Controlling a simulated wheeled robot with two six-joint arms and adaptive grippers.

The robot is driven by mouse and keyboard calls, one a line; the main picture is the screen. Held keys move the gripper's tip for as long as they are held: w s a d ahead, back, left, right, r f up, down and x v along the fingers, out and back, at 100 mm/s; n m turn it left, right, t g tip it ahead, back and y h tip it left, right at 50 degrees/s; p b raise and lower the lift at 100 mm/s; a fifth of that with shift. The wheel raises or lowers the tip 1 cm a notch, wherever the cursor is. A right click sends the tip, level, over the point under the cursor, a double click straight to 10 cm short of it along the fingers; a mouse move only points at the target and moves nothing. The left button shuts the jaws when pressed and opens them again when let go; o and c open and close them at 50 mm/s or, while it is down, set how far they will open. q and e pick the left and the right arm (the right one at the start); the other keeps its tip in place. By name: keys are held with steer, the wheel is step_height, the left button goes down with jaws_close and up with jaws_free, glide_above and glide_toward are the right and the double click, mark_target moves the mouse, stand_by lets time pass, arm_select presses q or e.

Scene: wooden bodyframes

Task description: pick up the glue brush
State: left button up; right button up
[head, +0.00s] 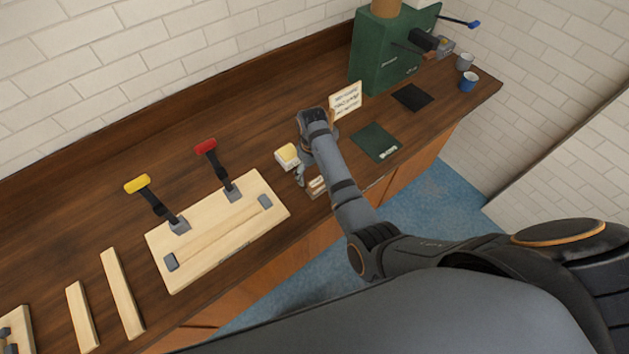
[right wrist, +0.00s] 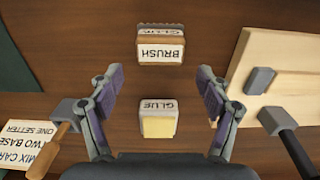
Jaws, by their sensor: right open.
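A small brown block labelled "BRUSH" (right wrist: 161,52) lies on the bench ahead of my right fingertips in the right wrist view; it shows near the bench's front edge in the head view (head: 317,186). A wooden-handled tool with a grey end (right wrist: 39,162) is left of my gripper in the wrist view; I cannot tell which of the two is the glue brush. A white glue container with a yellow top (right wrist: 158,122) is between my fingers' lines, not held; it also shows in the head view (head: 287,156). My right gripper (right wrist: 160,84) is open and empty above the bench. My left gripper is not in view.
A wooden board (head: 218,232) with red and yellow handled clamps lies left of my right arm. A text card (head: 346,100), a dark green mat (head: 376,142) and a green machine (head: 374,66) are to the right. Wooden strips (head: 122,292) lie at far left.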

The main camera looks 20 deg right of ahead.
mark_target(317, 182)
steer(key=shift+s+f, duration=0.1)
steer(key=shift+s+d+f+b, duration=0.1)
steer(key=shift+s+f+b, duration=0.45)
steer(key=shift+s+f, duration=0.3)
steer(key=f+b, duration=0.2)
steer(key=b, duration=0.1)
steer(key=shift+d+f, duration=0.2)
steer(key=shift+f, duration=0.2)
steer(key=shift+d+f+b, duration=0.1)
steer(key=shift+f+b, duration=0.15)
steer(key=shift+b, duration=0.2)
steer(key=shift+w+r, duration=0.1)
steer(key=shift+w, duration=0.1)
steer(key=shift+c, duration=0.5)
steer(key=shift+s+r, duration=0.15)
steer(key=shift+s, duration=0.05)
steer(key=c, duration=1.2)
